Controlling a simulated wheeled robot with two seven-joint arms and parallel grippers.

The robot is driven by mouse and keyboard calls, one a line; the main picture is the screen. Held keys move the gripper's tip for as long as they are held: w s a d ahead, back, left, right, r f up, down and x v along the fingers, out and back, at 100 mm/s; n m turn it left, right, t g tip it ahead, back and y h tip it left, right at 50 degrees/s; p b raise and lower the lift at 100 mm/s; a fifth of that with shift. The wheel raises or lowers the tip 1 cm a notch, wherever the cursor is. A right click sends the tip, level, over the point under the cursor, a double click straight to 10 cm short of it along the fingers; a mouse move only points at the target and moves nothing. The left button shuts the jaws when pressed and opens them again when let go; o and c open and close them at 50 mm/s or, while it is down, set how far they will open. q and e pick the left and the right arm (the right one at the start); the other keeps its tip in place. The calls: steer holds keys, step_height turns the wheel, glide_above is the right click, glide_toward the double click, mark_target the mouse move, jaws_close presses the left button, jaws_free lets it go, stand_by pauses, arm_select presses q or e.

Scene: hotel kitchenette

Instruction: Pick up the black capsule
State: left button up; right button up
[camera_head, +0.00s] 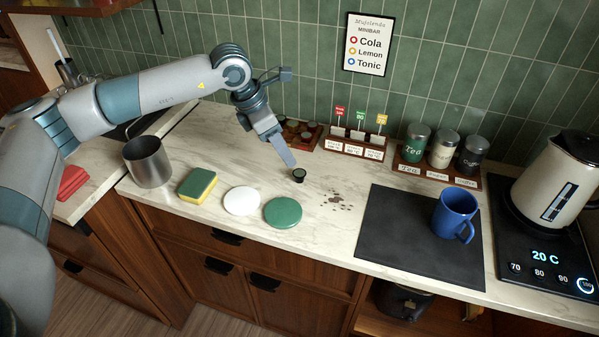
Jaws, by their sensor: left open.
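The black capsule (299,175) is a small dark cup-shaped piece standing on the marble counter, left of some brown spots. My left gripper (290,163) reaches down from the upper left, with its fingertips just above and left of the capsule. It is open, and the capsule appears to stand free of it on the counter. Whether a fingertip touches the capsule cannot be told from this angle. My right gripper does not show.
Behind the arm is a wooden capsule tray (312,128). Green coaster (283,213), white coaster (242,201), sponge (197,187) and metal pot (147,162) lie to the left. A dark mat (400,240) with a blue mug (455,213) and a kettle (560,180) are to the right. Brown spots (338,201) mark the counter.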

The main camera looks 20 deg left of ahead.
mark_target(299, 173)
arm_select(q)
steer(key=shift+p+x, duration=0.45)
steer(key=shift+x, duration=1.35)
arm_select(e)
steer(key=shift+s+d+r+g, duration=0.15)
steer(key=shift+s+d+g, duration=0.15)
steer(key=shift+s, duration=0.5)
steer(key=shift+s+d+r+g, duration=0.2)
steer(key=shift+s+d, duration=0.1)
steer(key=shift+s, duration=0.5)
arm_select(q)
steer(key=shift+d+f+p, duration=0.3)
steer(key=shift+f+p, duration=0.2)
steer(key=shift+p, duration=0.2)
steer(key=p+x, duration=0.1)
steer(key=x, duration=0.2)
steer(key=shift+p, duration=0.3)
steer(key=shift+w+d+f, duration=0.15)
steer(key=shift+f, duration=0.35)
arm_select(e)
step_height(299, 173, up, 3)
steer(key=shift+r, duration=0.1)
arm_select(q)
steer(key=c, duration=1)
